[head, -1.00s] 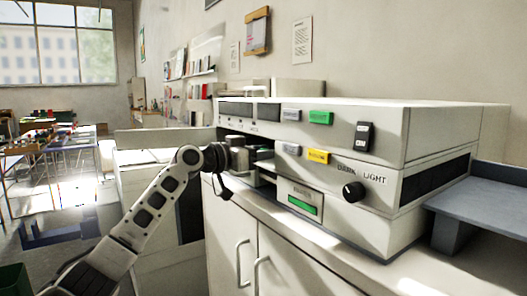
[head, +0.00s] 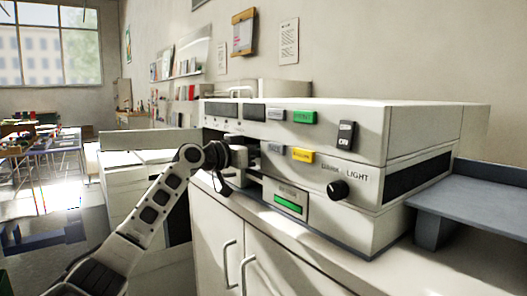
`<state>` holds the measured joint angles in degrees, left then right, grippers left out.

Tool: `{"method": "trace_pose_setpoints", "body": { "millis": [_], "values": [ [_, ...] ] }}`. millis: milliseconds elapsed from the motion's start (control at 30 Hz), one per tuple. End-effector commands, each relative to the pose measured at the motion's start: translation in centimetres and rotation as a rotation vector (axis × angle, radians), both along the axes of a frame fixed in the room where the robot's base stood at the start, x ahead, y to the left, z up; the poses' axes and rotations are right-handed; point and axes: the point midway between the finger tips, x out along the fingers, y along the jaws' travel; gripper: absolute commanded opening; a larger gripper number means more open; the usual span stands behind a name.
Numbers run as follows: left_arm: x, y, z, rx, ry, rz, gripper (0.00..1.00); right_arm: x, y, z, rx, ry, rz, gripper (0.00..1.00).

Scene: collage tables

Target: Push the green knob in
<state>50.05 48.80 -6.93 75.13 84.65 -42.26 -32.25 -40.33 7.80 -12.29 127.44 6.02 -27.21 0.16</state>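The pale copier-like machine (head: 300,150) stands on a white cabinet. Two green parts show on its front: a green button (head: 304,117) on the upper panel, and a green bar (head: 291,203) in a framed plate lower down. I cannot tell which one is the green knob. A round black knob (head: 338,189) sits at the lower right of the front. My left gripper (head: 246,148) is at the machine's left front opening, left of and below the green button and apart from it. Its fingers are small and partly hidden, so their opening is unclear. My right gripper is out of view.
A yellow button (head: 302,155) and a black rocker switch (head: 346,134) are on the front. A grey shelf (head: 480,195) adjoins the machine at right. The cabinet (head: 225,235) has handles below. Tables (head: 40,140) stand far left.

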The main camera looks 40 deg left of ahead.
Motion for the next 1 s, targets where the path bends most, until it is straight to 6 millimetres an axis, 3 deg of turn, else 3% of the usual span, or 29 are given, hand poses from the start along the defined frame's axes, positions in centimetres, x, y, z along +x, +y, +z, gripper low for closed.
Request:
{"method": "trace_pose_setpoints", "body": {
  "millis": [300, 467, 1000],
  "values": [
    [0.0, -0.1, -0.1, 0.001, 0.002, -0.002, 0.41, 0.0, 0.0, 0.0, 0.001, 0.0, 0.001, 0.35],
    [-1.3, 0.4, -0.3, 0.003, 0.002, -0.001, 0.41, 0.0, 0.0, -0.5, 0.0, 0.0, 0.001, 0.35],
    [-12.6, 3.9, -0.5, 0.002, 0.004, -0.002, 0.41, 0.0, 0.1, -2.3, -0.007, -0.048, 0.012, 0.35]
  ]
}}
